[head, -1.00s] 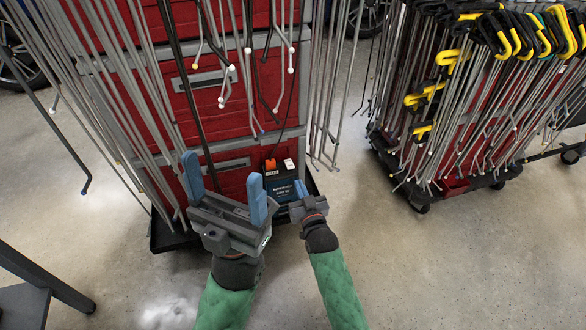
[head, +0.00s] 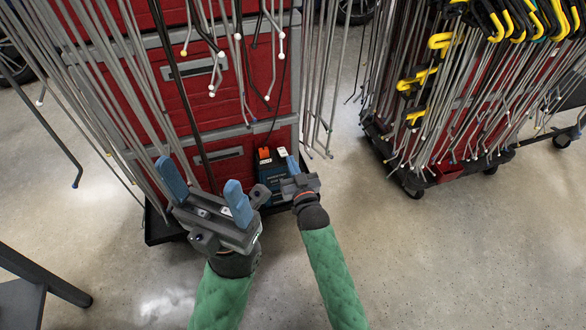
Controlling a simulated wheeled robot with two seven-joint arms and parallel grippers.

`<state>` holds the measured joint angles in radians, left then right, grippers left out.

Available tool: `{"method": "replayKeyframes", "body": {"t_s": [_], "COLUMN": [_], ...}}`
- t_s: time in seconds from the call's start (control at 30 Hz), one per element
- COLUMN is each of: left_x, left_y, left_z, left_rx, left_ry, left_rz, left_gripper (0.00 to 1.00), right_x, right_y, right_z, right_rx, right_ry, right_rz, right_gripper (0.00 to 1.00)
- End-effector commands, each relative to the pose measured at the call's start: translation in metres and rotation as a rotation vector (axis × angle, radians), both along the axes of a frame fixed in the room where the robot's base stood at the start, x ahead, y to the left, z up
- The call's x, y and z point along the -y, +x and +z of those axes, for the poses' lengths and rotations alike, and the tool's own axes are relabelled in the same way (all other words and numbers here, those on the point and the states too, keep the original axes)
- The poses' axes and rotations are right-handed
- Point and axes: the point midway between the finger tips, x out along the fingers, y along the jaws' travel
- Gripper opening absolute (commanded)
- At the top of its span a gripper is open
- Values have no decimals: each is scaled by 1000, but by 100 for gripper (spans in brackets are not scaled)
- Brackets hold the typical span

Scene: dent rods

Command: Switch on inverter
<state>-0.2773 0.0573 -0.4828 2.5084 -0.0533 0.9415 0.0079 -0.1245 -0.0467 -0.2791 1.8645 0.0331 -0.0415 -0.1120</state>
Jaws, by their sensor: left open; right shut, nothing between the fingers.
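The inverter (head: 270,174) is a small blue-black box at the foot of the red cabinet, on the right end of its black base. An orange-red part (head: 264,154) and a whitish-orange part show on its top. My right gripper (head: 292,164) is shut and empty, its blue fingertips at the inverter's right top edge; whether they touch it I cannot tell. My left gripper (head: 204,192) is open and empty, left of the inverter and in front of the cabinet. My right gripper hides part of the inverter's right side.
A second rod cart (head: 402,178) with yellow-black handles stands at right. A dark metal frame (head: 42,272) is at lower left. The floor between the carts is clear.

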Motion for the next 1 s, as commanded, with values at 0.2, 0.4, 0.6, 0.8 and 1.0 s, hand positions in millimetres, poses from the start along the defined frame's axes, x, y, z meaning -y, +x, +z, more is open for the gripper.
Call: {"method": "replayKeyframes", "body": {"t_s": [0.2, 0.4, 0.6, 0.8, 1.0], "left_x": [2, 4, 7, 10, 10], "left_y": [0, 0, 1, 2, 2], "left_z": [-7, -12, -22, -29, -29], "left_rx": [2, 3, 0, -7, -7], "left_ry": [-10, -13, 4, 29, 31], "left_rz": [-21, -29, -24, -22, -22], "left_gripper": [75, 75, 75, 75, 75], "right_x": [-9, -17, -17, -16, -16], "right_y": [35, 64, 65, 62, 61], "right_z": [3, 8, -15, -28, -29], "right_rx": [1, 2, -3, 0, 0], "right_ry": [0, 1, -1, -1, -1], "right_rz": [0, 0, 0, 0, 0], "right_gripper": [0, 0, 0, 0, 0]}}
